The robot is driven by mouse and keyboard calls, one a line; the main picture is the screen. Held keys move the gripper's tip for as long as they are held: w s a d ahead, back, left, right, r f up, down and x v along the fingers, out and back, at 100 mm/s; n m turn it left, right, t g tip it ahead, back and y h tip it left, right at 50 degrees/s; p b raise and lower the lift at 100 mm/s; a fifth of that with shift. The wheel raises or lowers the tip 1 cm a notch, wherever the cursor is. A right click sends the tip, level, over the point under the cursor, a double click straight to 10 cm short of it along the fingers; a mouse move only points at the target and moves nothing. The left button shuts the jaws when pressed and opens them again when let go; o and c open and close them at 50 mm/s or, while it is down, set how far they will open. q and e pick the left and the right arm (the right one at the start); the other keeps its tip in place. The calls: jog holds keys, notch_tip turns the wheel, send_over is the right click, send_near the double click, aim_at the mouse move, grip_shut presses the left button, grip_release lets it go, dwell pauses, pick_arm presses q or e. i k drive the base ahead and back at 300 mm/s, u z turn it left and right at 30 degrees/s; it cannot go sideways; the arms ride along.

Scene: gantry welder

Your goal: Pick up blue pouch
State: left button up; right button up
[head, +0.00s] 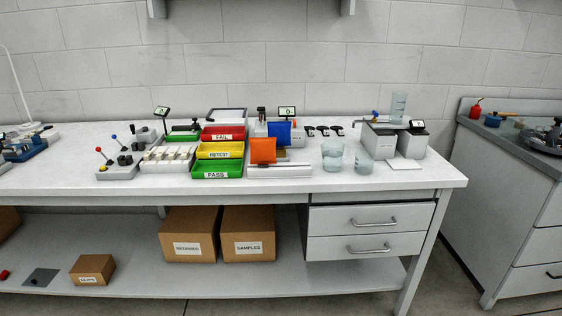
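A blue pouch (280,130) stands upright on the white workbench (420,176), right of the stacked coloured trays. An orange pouch (262,151) stands in front of it and covers part of its lower left. Both seem to be held on a low light-grey holder (290,171), though how the blue one is supported is hidden. Neither of my grippers shows in the head view.
Green, yellow and red trays (221,151) stand left of the pouches. Clear beakers (332,158) and grey instruments (411,143) stand to the right. Small display (287,112) is behind. Boxes (248,225) sit on the lower shelf.

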aim_at(282, 130)
jog(key=z, duration=0.4)
jog(key=k, duration=0.3)
jog(key=u, duration=1.65)
jog(key=i, duration=0.95)
jog(key=z, duration=0.45)
jog(key=i, duration=0.75)
jog(key=z, duration=0.9)
